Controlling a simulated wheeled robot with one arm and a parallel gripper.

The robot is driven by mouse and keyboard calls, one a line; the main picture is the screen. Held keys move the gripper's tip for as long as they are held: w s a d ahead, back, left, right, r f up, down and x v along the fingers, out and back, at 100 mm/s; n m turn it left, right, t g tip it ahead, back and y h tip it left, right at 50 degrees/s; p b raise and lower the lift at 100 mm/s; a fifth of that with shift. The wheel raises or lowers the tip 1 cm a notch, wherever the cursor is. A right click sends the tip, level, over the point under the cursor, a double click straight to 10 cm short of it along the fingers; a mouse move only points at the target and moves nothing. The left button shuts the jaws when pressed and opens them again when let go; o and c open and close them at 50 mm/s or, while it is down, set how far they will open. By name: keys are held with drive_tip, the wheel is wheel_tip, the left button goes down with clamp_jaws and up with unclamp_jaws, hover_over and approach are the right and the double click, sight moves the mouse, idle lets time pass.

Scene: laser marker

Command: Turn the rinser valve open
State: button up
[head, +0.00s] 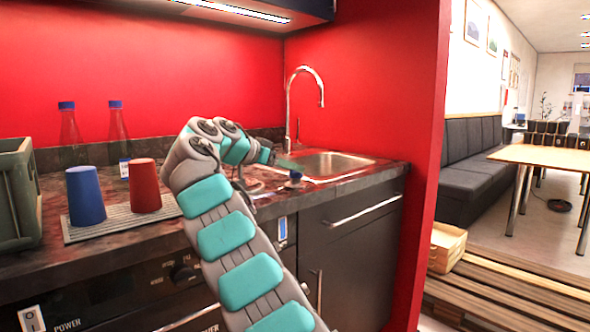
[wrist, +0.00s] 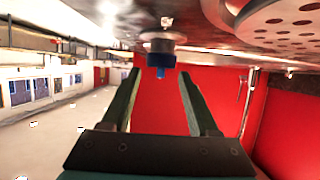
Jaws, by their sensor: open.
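The rinser valve has a small blue knob (wrist: 160,60) on a pale metal collar. In the wrist view it shows between my fingertips, seemingly just beyond them. In the head view the blue knob (head: 295,175) stands at the counter's front edge, right of my gripper. My gripper (wrist: 158,78) is open, with one finger on either side of the knob and nothing held. In the head view my gripper (head: 278,160) is partly hidden by my arm. The round perforated rinser plate (wrist: 288,24) is at the wrist view's top right.
A sink (head: 335,163) with a tall curved faucet (head: 290,100) lies behind the valve. A blue cup (head: 85,195) and a red cup (head: 144,185) stand on a ribbed mat (head: 115,222) to the left. Two bottles stand behind, and a green crate (head: 18,190) is far left.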

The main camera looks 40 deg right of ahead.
drive_tip(key=shift+v, duration=2.3)
